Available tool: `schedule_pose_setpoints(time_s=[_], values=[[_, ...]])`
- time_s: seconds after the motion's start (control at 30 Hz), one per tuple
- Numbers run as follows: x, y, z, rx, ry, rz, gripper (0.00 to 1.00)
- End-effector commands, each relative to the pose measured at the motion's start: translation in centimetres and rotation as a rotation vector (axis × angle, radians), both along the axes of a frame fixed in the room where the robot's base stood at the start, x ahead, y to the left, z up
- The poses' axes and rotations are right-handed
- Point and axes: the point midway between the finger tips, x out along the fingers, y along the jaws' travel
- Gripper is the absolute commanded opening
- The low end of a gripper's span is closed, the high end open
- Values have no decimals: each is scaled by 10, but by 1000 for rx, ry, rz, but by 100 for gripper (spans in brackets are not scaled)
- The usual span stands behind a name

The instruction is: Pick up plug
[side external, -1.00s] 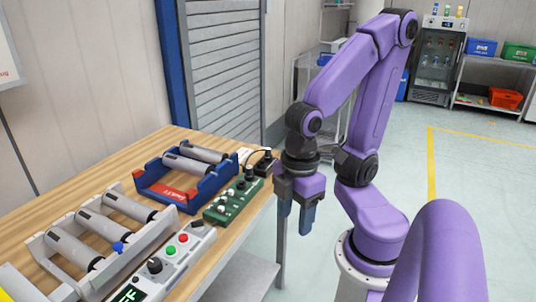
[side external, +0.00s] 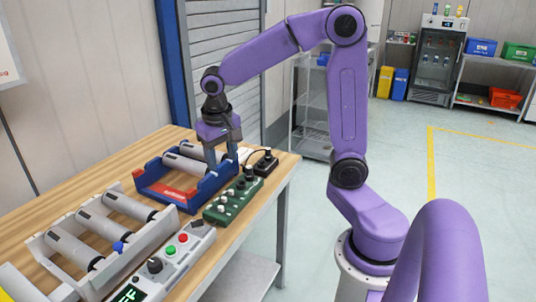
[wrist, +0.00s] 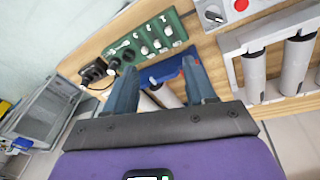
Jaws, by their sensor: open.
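Small black plug-like pieces stand at the far right end of the table in the side view, one at the end of the green panel (side external: 233,201) and one on a black box (side external: 264,163) with a thin cable. In the wrist view a round black piece (wrist: 127,55) sits at the panel's left end, near the black box (wrist: 93,72); I cannot tell which is the plug. My gripper (side external: 222,160) is open and empty, pointing down over the blue tray, left of these pieces. Its fingers (wrist: 160,76) show apart in the wrist view.
The blue tray (side external: 186,199) holds grey rollers below my gripper. A grey roller rack (side external: 165,232) and a control box (side external: 180,252) with red and green buttons stand nearer the camera. The wooden table (side external: 85,190) is bare toward the wall.

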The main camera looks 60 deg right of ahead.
Motion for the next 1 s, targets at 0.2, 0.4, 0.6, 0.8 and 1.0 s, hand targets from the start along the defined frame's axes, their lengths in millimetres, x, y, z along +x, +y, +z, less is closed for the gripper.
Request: schedule_pose_setpoints(time_s=[0.2, 0.4, 0.6, 0.8, 1.0], values=[[49, -79, 3, -40, -65, -459, 55], [70, -164, 4, -87, -133, -876, 55], [69, -239, 4, -135, -196, -1215, 55], [62, -274, 3, -161, -229, -1367, 55], [59, -285, -18, -165, -227, -1383, 55]])
